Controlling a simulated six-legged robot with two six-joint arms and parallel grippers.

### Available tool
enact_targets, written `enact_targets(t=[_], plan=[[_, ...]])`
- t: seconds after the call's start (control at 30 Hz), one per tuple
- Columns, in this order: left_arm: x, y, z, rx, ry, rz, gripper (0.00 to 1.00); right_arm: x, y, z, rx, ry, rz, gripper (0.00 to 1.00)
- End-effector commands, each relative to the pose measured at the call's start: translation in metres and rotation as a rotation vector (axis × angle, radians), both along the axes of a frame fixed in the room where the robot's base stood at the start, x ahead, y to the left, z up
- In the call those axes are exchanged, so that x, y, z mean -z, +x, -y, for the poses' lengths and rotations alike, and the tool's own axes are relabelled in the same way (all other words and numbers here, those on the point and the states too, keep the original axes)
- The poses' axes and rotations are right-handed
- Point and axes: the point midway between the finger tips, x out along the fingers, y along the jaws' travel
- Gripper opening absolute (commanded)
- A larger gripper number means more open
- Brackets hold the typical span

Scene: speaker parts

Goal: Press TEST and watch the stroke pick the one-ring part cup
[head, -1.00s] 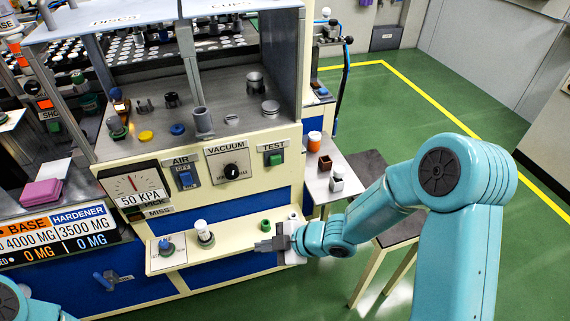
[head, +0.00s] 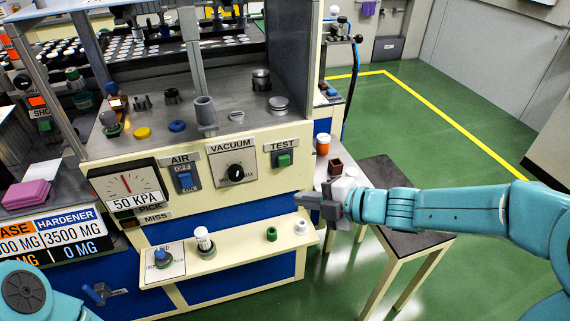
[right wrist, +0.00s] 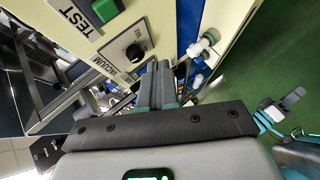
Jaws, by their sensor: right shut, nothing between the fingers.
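The green TEST button (head: 284,160) is on the cream panel's right side, and it also shows in the right wrist view (right wrist: 106,10). My right gripper (head: 303,199) is shut and empty, below and right of the button, apart from it and above the ledge's right end. Its dark fingers show in the right wrist view (right wrist: 157,88). On the ledge are a green cup (head: 271,234), a white cup (head: 301,227) and a white-topped cup in a dark holder (head: 204,242). Rings on them are too small to tell. My left gripper is out of view.
The panel has a VACUUM knob (head: 236,172), an AIR switch (head: 185,179) and a gauge (head: 125,188) reading 50 KPA, with PICK and MISS labels below it. A blue-topped piece (head: 160,256) is at the ledge's left. A dark-topped table (head: 400,236) stands at right.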

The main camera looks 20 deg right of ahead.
Motion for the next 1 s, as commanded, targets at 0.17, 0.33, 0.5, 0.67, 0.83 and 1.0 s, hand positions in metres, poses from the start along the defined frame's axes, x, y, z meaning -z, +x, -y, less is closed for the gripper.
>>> enact_targets(t=[0.17, 0.33, 0.5, 0.67, 0.83, 1.0], plan=[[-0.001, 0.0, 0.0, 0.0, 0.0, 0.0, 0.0, 0.0, 0.003, -0.001, 0.0, 0.001, -0.001, 0.0], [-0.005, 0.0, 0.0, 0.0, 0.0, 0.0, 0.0, -0.001, 0.019, -0.001, 0.001, 0.0, -0.001, 0.0], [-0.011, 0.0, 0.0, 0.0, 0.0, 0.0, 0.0, -0.001, 0.045, -0.003, 0.003, 0.002, -0.001, 0.0], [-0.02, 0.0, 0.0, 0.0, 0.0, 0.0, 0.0, -0.002, 0.067, -0.003, 0.003, 0.0, -0.003, 0.0], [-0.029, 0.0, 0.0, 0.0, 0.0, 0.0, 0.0, -0.002, 0.083, -0.004, 0.003, 0.001, -0.002, 0.0], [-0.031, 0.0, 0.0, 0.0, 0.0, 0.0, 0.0, 0.0, 0.089, -0.004, 0.004, 0.001, -0.002, 0.0]])
